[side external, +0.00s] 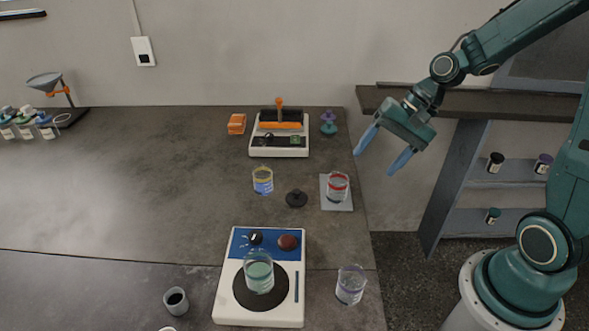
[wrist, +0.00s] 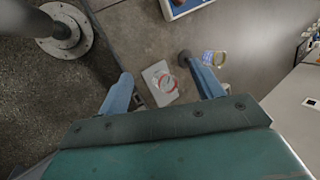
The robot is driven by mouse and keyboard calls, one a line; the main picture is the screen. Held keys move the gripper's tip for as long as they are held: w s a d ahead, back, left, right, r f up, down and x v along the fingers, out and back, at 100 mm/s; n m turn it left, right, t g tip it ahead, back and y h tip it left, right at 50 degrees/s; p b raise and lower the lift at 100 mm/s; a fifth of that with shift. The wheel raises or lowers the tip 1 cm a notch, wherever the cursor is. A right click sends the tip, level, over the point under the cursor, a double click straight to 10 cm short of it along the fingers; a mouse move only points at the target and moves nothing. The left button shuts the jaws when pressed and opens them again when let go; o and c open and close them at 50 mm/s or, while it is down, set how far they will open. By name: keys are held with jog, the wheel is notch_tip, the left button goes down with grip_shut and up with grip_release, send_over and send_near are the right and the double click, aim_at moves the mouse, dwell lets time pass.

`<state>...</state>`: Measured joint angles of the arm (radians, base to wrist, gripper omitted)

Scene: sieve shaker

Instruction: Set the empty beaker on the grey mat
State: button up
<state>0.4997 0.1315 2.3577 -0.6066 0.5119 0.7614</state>
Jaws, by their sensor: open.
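The grey mat (side external: 339,206) lies near the right edge of the bench, and a red-banded beaker (side external: 337,187) stands on it. In the wrist view the mat (wrist: 152,75) and red-banded beaker (wrist: 168,86) show between the fingers. A yellow-rimmed beaker (side external: 263,180), bluish inside, stands left of the mat. A beaker with greenish contents (side external: 258,273) stands on the hotplate. A clear beaker (side external: 350,286) with a purplish band stands right of the hotplate and looks empty. My gripper (side external: 375,163) is open and empty, raised above and right of the mat.
The white-and-blue hotplate (side external: 228,295) is at the front. A black knobbed disc (side external: 297,199) lies between the yellow-rimmed beaker and the mat. A sieve shaker (side external: 279,140), orange block (side external: 237,124) and purple-green object (side external: 328,123) stand behind. A dark cup (side external: 176,301) is front left. The bench's left middle is clear.

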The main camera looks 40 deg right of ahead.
jog(key=s+a+r+n+t+h, duration=0.2)
jog(key=s+r+n+h, duration=0.3)
jog(key=s+r+n, duration=0.5)
jog(key=s+r, duration=0.2)
jog(key=s, duration=0.2)
jog(key=shift+s+n, duration=0.15)
jog(key=shift+n, duration=0.15)
